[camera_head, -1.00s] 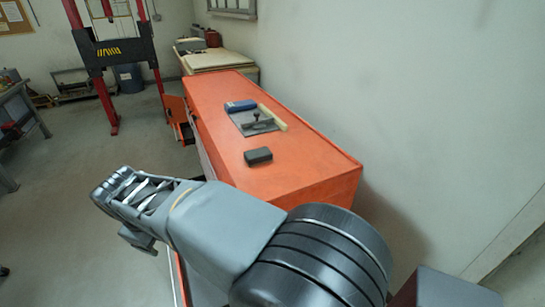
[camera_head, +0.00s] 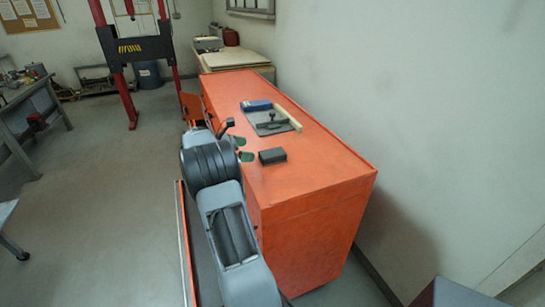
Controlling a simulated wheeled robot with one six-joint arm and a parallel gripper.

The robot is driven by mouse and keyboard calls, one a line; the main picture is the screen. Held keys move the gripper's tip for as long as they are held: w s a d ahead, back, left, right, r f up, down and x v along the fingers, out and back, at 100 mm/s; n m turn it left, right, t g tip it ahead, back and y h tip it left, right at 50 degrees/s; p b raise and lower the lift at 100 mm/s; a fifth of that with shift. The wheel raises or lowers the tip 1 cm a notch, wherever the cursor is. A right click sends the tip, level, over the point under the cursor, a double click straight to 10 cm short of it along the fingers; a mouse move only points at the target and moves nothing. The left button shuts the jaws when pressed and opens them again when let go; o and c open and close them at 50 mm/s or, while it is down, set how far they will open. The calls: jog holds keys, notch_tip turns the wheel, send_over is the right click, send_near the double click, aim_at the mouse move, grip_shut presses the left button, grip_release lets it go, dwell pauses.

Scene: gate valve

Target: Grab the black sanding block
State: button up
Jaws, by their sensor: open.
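The black sanding block (camera_head: 272,156) lies flat on the orange cabinet top (camera_head: 310,180), near its left edge. My gripper (camera_head: 243,149) is just left of the block, at the cabinet's left edge, with its two green-tipped fingers apart. The fingers point toward the block and a small gap shows between them and it. Nothing shows between the fingers. My arm hides part of the cabinet's left side.
Behind the block on the cabinet lie a grey flat tool with a dark handle (camera_head: 270,124), a blue object (camera_head: 257,105) and a pale wooden strip (camera_head: 289,118). A wall runs along the right. The front cabinet top is clear.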

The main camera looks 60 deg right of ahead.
aim_at(269, 153)
jog(key=x, duration=0.4)
jog(key=shift+s+d, duration=0.1)
jog(key=shift+w+f+p+x, duration=0.15)
jog(key=shift+p+x, duration=0.15)
jog(key=shift+x, duration=0.75)
jog(key=shift+f+p+x, duration=0.1)
jog(key=shift+p+x, duration=0.15)
jog(key=shift+x, duration=0.75)
jog(key=shift+w+f+p+x, duration=0.15)
jog(key=shift+p+x, duration=0.15)
jog(key=shift+x, duration=0.75)
jog(key=shift+c, duration=0.3)
jog(key=c, duration=1)
jog(key=shift+r, duration=0.1)
